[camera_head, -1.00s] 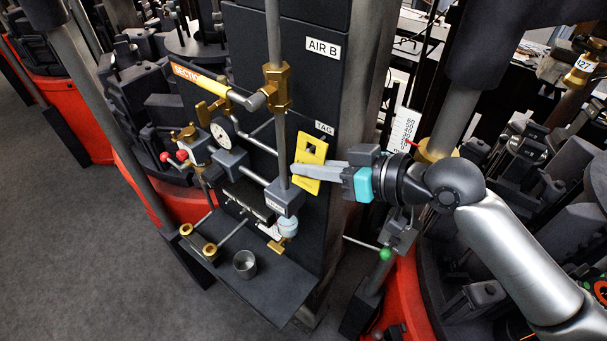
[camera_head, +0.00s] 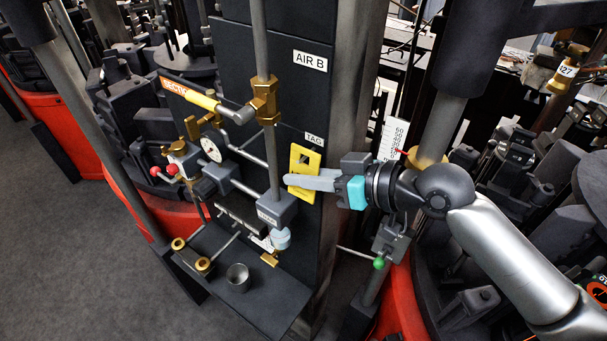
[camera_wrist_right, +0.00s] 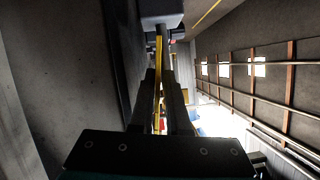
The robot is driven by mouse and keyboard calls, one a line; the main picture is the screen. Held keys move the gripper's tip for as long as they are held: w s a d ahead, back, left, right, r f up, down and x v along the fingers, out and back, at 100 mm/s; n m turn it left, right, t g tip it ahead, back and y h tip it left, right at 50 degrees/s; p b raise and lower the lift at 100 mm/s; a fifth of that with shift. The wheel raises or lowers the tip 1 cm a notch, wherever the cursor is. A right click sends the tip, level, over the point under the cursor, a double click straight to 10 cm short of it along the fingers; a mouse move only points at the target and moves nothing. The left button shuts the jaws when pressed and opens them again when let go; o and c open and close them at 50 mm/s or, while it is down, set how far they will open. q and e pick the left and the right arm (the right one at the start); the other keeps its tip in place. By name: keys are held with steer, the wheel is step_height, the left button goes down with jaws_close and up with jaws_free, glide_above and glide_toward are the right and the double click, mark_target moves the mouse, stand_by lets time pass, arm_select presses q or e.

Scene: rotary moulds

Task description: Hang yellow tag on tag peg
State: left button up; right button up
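The yellow tag (camera_head: 304,163) is upright just under the TAG label (camera_head: 314,138) on the dark panel (camera_head: 297,92). It has a square hole near its top. My right gripper (camera_head: 290,182) reaches in from the right with its fingers across the tag's middle. In the right wrist view the tag shows edge-on as a thin yellow strip (camera_wrist_right: 158,75) between the two fingers, which are closed about it. The peg is hidden, so I cannot tell whether the tag is on it. My left gripper is not in view.
A vertical pipe with a brass fitting (camera_head: 264,99) and a yellow-handled valve (camera_head: 201,99) stand left of the tag. A pressure gauge (camera_head: 211,149) is further left. A shelf below holds a metal cup (camera_head: 238,277). A green-knobbed lever (camera_head: 379,263) is below my right arm.

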steer(key=o, duration=0.4)
steer(key=shift+c, duration=0.2)
steer(key=shift+s+d+r, duration=0.15)
steer(key=shift+s+d, duration=0.05)
steer(key=shift+d, duration=0.3)
steer(key=b+v, duration=0.3)
steer(key=v, duration=1.1)
steer(key=shift+b, duration=0.3)
steer(key=shift+s, duration=0.15)
